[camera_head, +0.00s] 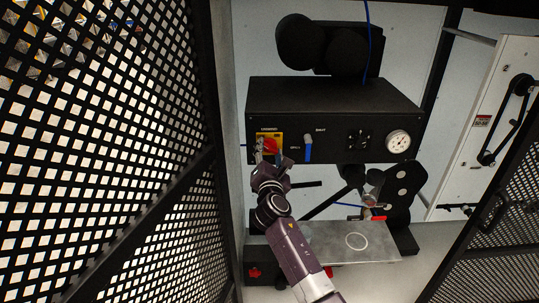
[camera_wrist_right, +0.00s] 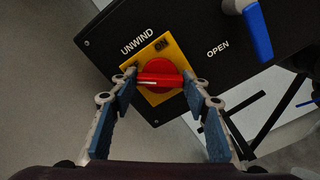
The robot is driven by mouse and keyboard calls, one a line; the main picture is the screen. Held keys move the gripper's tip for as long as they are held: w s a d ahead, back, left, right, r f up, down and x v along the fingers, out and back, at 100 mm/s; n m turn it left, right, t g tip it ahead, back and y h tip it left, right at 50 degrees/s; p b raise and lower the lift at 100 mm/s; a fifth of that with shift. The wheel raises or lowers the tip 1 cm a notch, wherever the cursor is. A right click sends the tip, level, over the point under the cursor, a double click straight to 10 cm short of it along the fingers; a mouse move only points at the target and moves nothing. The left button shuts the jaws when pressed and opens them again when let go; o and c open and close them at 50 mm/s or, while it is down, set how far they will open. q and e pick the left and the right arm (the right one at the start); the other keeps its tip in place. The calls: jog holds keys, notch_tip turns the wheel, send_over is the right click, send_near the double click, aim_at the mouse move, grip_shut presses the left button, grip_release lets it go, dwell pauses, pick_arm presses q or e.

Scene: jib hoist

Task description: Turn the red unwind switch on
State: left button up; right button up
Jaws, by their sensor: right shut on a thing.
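The red unwind switch (camera_head: 270,146) is a rotary knob on a yellow plate at the left end of the black control box's front. In the right wrist view the red knob (camera_wrist_right: 160,66) has a raised grip bar, with "UNWIND" printed beside the plate and "ON" on the plate near its upper edge. My right gripper (camera_head: 268,156) reaches up from below to the switch. In the right wrist view its fingers (camera_wrist_right: 160,80) are shut on the knob, one at each end of the bar. My left gripper is in neither view.
A blue lever (camera_head: 308,149) marked "OPEN" is close to the right of the switch on the black box (camera_head: 340,105). A round gauge (camera_head: 398,142) is at the box's right end. A grey metal plate (camera_head: 310,242) lies below. Black mesh panels (camera_head: 100,120) flank both sides.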

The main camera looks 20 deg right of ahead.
jog(key=m+b, duration=0.1)
jog(key=m, duration=0.2)
jog(key=m+b, duration=0.1)
jog(key=m, duration=0.1)
jog(key=shift+f+m+b, duration=0.2)
jog(key=shift+m+b, duration=0.1)
jog(key=shift+m, duration=0.1)
jog(key=m+b, duration=0.2)
jog(key=m, duration=0.2)
jog(key=shift+r+m, duration=0.1)
jog(key=shift+m, duration=0.2)
jog(key=o, duration=1.2)
jog(key=shift+c, duration=0.2)
jog(key=v, duration=1.2)
jog(key=shift+r, duration=0.1)
